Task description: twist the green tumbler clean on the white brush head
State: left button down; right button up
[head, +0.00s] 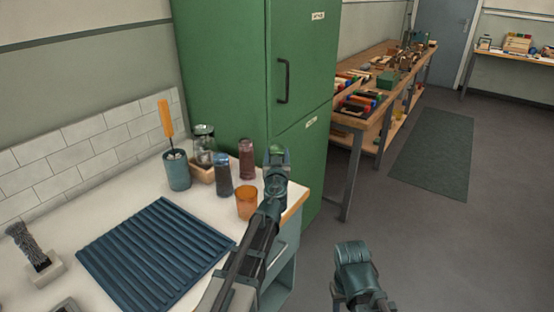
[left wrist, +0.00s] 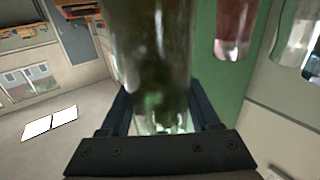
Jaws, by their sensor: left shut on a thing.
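The green tumbler (head: 277,153) is in my left gripper (head: 276,166), held up near the counter's right end in front of the green cabinet. In the left wrist view the dark green, see-through glass (left wrist: 152,50) stands between the two black fingers of my left gripper (left wrist: 161,112).
A blue ribbed mat (head: 155,255) covers the counter's middle. An orange tumbler (head: 246,203), a blue glass (head: 222,175), a dark red glass (head: 246,160), a clear jar (head: 204,145) and a teal cup (head: 177,170) with an orange-handled tool stand near the green cabinet (head: 225,70).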

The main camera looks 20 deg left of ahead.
pick_arm(q)
jog(key=f+b, duration=0.1)
jog(key=w+f+b, duration=0.2)
jog(key=shift+w+a+f, duration=0.2)
jog(key=shift+a+f, duration=0.05)
jog(key=shift+a, duration=0.05)
jog(key=shift+f+b, duration=0.2)
jog(key=shift+b, duration=0.2)
jog(key=shift+c, duration=0.6)
grip_release()
jog(key=shift+s, duration=0.1)
